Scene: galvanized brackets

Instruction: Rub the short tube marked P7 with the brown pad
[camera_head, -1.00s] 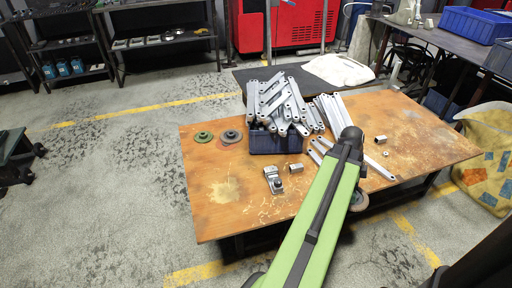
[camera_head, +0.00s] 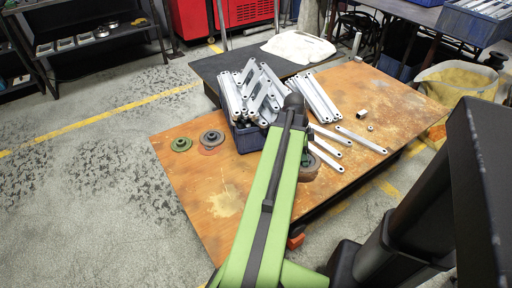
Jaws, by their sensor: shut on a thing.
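My gripper (camera_head: 306,158) shows only partly beside my green arm, over the right half of the table. It is shut on the brown pad (camera_head: 310,171), a round brownish disc that partly shows at the arm's right edge. Its fingers are mostly hidden. A short grey tube (camera_head: 361,113) lies on the table to the right, apart from the pad. No P7 marking is legible on it. Another short tube, seen earlier nearer the front, is now hidden behind my arm.
A dark blue bin (camera_head: 246,139) holds a heap of galvanized brackets (camera_head: 250,92). Loose flat bars (camera_head: 361,139) and a small ring (camera_head: 369,127) lie on the rusty table (camera_head: 181,182). Two round discs (camera_head: 211,138) sit at the left. The table's front left is clear.

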